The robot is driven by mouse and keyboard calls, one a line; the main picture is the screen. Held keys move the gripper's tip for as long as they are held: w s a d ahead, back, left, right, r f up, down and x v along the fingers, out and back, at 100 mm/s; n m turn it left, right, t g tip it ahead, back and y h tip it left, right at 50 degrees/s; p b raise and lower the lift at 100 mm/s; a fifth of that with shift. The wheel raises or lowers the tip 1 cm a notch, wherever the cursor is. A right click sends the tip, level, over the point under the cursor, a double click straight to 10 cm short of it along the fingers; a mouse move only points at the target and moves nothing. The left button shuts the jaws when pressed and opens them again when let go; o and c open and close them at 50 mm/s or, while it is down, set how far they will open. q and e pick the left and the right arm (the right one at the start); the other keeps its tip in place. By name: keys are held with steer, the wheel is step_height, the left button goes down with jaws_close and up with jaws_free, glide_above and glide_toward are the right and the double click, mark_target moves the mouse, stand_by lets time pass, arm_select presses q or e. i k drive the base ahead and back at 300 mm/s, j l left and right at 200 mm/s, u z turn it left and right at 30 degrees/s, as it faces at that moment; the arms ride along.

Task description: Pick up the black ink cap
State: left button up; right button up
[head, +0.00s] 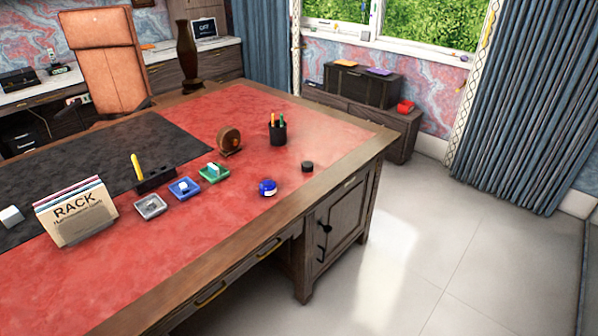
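A small round black cap (307,167) lies on the red leather top of the desk (330,140), near its right edge. It looks like the black ink cap. A blue ink bottle or similar round blue object (267,188) sits to its left and nearer the front edge. Neither of my grippers shows in the head view, so their state is hidden.
A black pen cup (277,132), a round brown wooden item (229,140), small green (214,174), blue (184,188) and grey (150,207) trays, a pen holder (155,179) and a file rack (76,213) stand on the desk. Floor (440,240) to the right is clear.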

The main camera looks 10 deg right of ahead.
mark_target(308, 166)
steer(key=i+l+u, duration=0.1)
steer(key=l+u, duration=0.45)
steer(key=u, duration=0.15)
steer(key=i+l+u, duration=0.1)
steer(key=l+u, duration=0.25)
